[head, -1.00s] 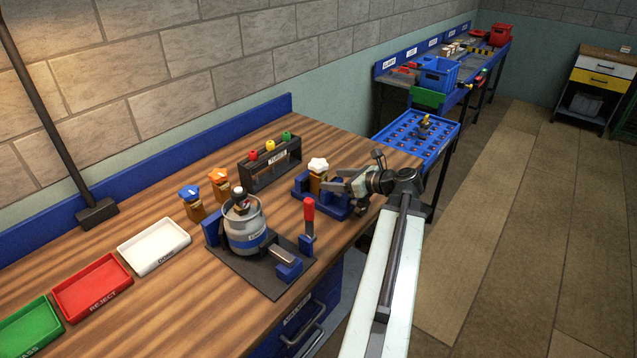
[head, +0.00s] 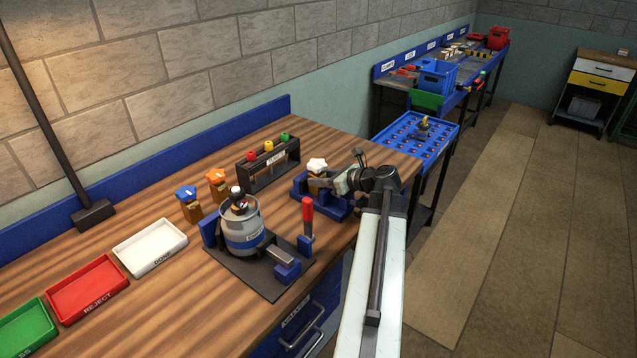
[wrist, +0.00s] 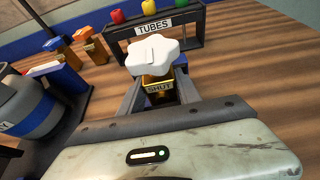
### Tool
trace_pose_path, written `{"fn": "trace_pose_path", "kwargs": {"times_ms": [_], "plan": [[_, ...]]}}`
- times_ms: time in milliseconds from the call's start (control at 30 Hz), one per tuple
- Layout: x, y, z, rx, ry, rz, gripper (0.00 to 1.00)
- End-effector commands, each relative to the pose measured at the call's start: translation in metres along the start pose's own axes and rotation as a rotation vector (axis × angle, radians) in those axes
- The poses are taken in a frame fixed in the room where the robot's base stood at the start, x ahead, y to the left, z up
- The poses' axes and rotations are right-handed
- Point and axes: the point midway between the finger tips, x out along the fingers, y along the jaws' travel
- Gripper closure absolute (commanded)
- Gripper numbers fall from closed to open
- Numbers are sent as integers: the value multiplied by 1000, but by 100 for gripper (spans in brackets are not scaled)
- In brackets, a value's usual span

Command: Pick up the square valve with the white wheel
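The square valve with the white wheel (head: 317,165) stands upright in a blue holder (head: 299,186) on the wooden bench. In the wrist view its lobed white wheel (wrist: 153,55) sits above a brass body (wrist: 159,87) marked SHUT. My gripper (head: 320,183) reaches in from the right, below the wheel. In the wrist view my gripper (wrist: 159,88) has one finger on each side of the brass body, spread apart. Whether the fingers touch the body is too small to tell. The lower part of the valve is hidden.
A TUBES rack (head: 268,158) stands behind the valve. A grey canister (head: 242,230) in a clamp fixture with a red-handled lever (head: 307,215) is to the left. Blue-topped (head: 188,203) and orange-topped (head: 216,184) valves stand behind it. White (head: 150,246), red (head: 88,289) and green trays lie farther left.

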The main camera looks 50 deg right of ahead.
Motion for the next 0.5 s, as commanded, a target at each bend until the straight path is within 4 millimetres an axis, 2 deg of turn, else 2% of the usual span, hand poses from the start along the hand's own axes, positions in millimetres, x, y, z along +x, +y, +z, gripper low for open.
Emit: {"fn": "trace_pose_path", "kwargs": {"times_ms": [333,500], "plan": [[-2,0,3,1,-1,-1,100],[-10,-1,21,1,-1,-1,100]]}}
